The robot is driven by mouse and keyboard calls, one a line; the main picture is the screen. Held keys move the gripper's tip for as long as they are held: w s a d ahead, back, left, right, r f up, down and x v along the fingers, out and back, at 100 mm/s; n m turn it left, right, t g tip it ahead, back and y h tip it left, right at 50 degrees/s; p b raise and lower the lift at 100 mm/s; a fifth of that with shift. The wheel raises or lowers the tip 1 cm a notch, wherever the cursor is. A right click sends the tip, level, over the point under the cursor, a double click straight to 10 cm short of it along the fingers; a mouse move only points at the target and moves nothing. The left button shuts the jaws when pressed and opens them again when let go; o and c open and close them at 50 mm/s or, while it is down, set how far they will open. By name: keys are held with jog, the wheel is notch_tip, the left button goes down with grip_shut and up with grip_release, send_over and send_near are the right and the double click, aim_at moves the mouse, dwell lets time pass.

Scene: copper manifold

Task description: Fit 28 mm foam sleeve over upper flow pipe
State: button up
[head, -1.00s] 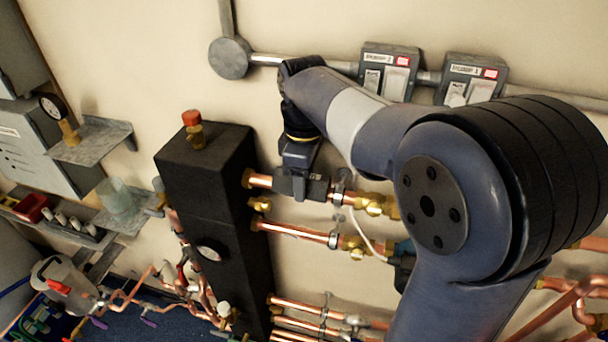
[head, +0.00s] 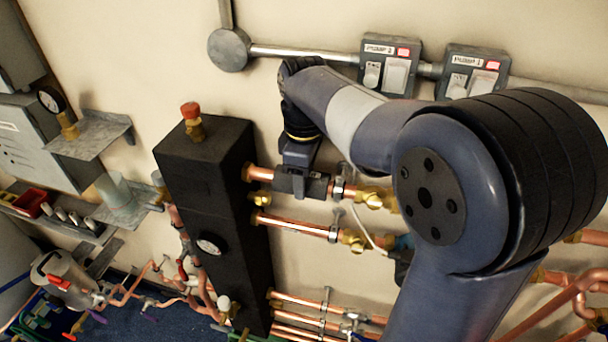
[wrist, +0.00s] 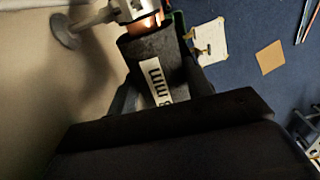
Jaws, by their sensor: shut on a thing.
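The upper flow pipe (head: 260,174) is a copper pipe running right from the tall black manifold block. My gripper (head: 298,182) is over this pipe, shut on the dark grey foam sleeve (head: 319,187). In the wrist view the sleeve (wrist: 150,62) has a white label with partly hidden "mm" lettering. Copper (wrist: 148,27) shows at the sleeve's far end, close to a metal pipe clip (wrist: 125,8). The sleeve appears to lie around the pipe, left of the clip (head: 339,187) in the head view. My gripper hides its near part.
The black manifold block (head: 215,225) stands just left of my gripper. A lower copper pipe (head: 290,227) runs beneath, and brass valves (head: 372,199) sit to the right. Two switch boxes (head: 390,66) and a conduit (head: 300,54) are on the wall above.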

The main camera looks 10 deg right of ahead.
jog(key=shift+f, duration=0.1)
dwell(0.3)
jog(key=o, duration=1)
jog(key=shift+o, duration=0.2)
notch_tip(320, 180, up, 11)
jog(key=shift+f, duration=0.1)
jog(key=shift+f, duration=0.1)
notch_tip(320, 180, down, 10)
jog(key=shift+f, duration=0.25)
jog(key=shift+r, duration=0.1)
